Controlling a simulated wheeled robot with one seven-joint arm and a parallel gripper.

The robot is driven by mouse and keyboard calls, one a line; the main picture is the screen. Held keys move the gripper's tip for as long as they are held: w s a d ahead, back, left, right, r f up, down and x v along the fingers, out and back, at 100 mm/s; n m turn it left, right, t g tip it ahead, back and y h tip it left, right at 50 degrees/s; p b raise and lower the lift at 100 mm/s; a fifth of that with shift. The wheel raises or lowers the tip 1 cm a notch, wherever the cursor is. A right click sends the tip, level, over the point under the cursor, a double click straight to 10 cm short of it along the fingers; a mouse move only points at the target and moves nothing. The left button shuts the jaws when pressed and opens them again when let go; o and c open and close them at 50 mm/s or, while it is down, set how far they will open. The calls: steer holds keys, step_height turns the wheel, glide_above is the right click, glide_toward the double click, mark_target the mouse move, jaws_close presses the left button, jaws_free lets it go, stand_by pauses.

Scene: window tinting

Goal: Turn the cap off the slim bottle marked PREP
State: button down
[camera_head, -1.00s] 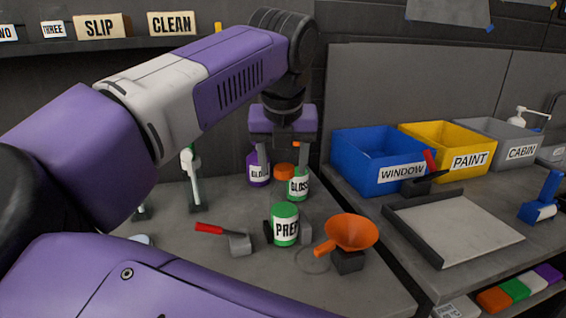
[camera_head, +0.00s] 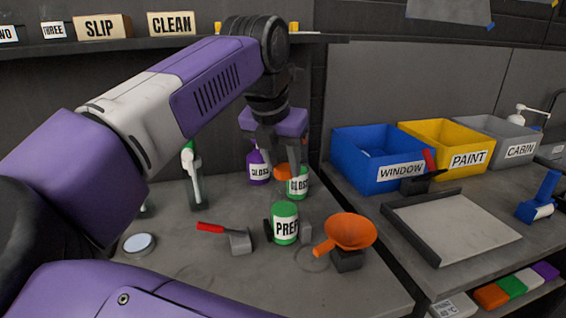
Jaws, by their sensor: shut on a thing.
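The PREP bottle (camera_head: 285,225) stands upright on the bench, green at the top with a white label, between the dark jaws of a small holder (camera_head: 305,231). My gripper (camera_head: 284,160) is above and beyond it in the picture, pointing down, shut on what looks like an orange round cap (camera_head: 283,172). The fingertips partly hide this piece, and their exact contact is too small to make out. A clear gap shows between the orange piece and the top of the PREP bottle.
A purple GLOSS bottle (camera_head: 259,167) and a green GLOSS bottle (camera_head: 298,186) stand close behind. An orange funnel (camera_head: 348,233) is right of the PREP bottle; a red-handled scraper (camera_head: 238,241) is left. The front of the bench is clear.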

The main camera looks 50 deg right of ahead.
steer(key=shift+f, duration=0.1)
steer(key=shift+f+n+t+b, duration=0.2)
steer(key=shift+n+t+b, duration=0.2)
steer(key=shift+n+b, duration=0.65)
steer(key=n+t+b, duration=0.1)
steer(key=n+b, duration=0.1)
steer(key=n+y+b, duration=0.1)
steer(key=n+b, duration=0.2)
steer(key=shift+t+b, duration=0.35)
steer(key=shift+t, duration=0.05)
steer(key=n+y+b, duration=0.2)
steer(key=n+b, duration=0.2)
steer(key=n, duration=0.1)
steer(key=shift+t, duration=0.4)
steer(key=shift+a+r+n+y+b, duration=0.1)
steer(key=shift+r+n+y+b, duration=0.3)
steer(key=shift+n, duration=0.45)
steer(key=shift+f, duration=0.1)
steer(key=c, duration=1)
jaws_free()
